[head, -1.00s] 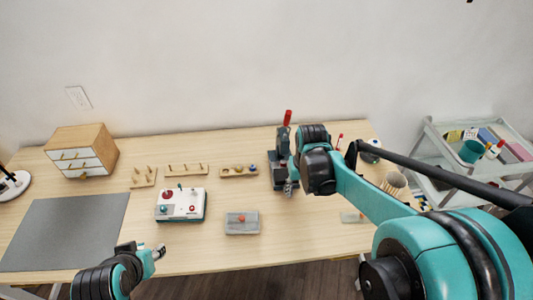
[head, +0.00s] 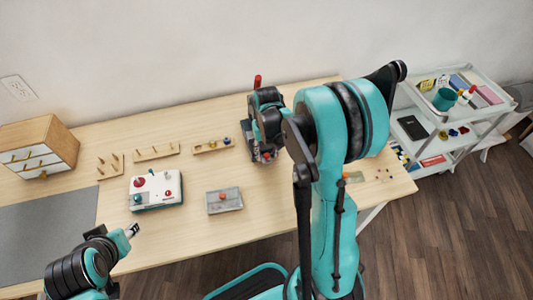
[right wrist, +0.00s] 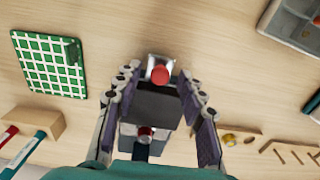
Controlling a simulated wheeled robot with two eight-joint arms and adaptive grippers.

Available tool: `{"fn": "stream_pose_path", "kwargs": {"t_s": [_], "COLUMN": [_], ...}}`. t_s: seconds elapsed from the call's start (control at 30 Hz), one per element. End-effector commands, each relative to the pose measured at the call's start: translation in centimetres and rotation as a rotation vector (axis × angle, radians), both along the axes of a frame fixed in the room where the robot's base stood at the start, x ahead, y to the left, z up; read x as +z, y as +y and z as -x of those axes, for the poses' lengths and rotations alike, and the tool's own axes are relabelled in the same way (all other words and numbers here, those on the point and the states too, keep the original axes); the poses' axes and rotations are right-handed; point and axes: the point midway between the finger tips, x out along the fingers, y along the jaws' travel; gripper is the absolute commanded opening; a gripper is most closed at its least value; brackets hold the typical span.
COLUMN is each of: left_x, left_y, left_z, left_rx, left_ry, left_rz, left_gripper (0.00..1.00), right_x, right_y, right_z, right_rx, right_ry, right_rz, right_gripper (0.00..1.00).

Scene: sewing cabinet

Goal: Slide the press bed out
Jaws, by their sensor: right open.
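The press stands at the back of the table, mostly hidden behind my right arm in the head view; its red handle (head: 257,82) sticks up. In the right wrist view, a dark block (right wrist: 158,106) with a pale front piece and a red knob (right wrist: 160,74) lies between the fingers of my right gripper (right wrist: 160,98); it appears to be the press bed. The right gripper is open, one finger on each side; contact cannot be told. It also shows at the press in the head view (head: 265,156). My left gripper (head: 131,230) is near the table's front edge, away from the press.
A grey tray with a red knob (head: 224,200), a white control box (head: 156,190) and wooden peg racks (head: 156,153) stand left of the press. A green grid mat (right wrist: 50,62) lies near it in the right wrist view. A trolley (head: 443,120) stands right.

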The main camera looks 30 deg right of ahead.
Motion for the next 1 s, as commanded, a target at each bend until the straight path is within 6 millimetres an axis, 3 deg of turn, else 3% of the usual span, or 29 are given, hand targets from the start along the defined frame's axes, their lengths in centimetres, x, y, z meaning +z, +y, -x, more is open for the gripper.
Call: {"fn": "stream_pose_path", "kwargs": {"t_s": [0.23, 0.37, 0.4, 0.63, 1.0], "left_x": [0.0, 0.0, 0.0, 0.1, 0.4], "left_y": [0.0, 0.0, 0.0, 0.0, 0.0], "left_z": [0.0, 0.0, 0.0, 0.0, 0.0], "left_rx": [0.0, 0.0, 0.0, 0.0, 0.0], "left_ry": [0.0, 0.0, 0.0, 0.0, 0.0], "left_rz": [0.0, 0.0, 0.0, 0.0, 0.0], "left_gripper": [0.4, 0.4, 0.4, 0.4, 0.4], "right_x": [0.0, 0.0, 0.0, 0.0, 0.1], "right_y": [0.0, 0.0, 0.0, 0.2, 1.9], "right_z": [0.0, 0.0, 0.0, 0.6, 8.0], "right_rx": [0.0, 0.0, 0.0, 0.0, 0.0], "right_ry": [0.0, 0.0, 0.0, 0.0, 0.0], "right_rz": [0.0, 0.0, 0.0, 0.0, 0.0], "right_gripper": [0.37, 0.03, 0.0, 0.0, 0.0]}}
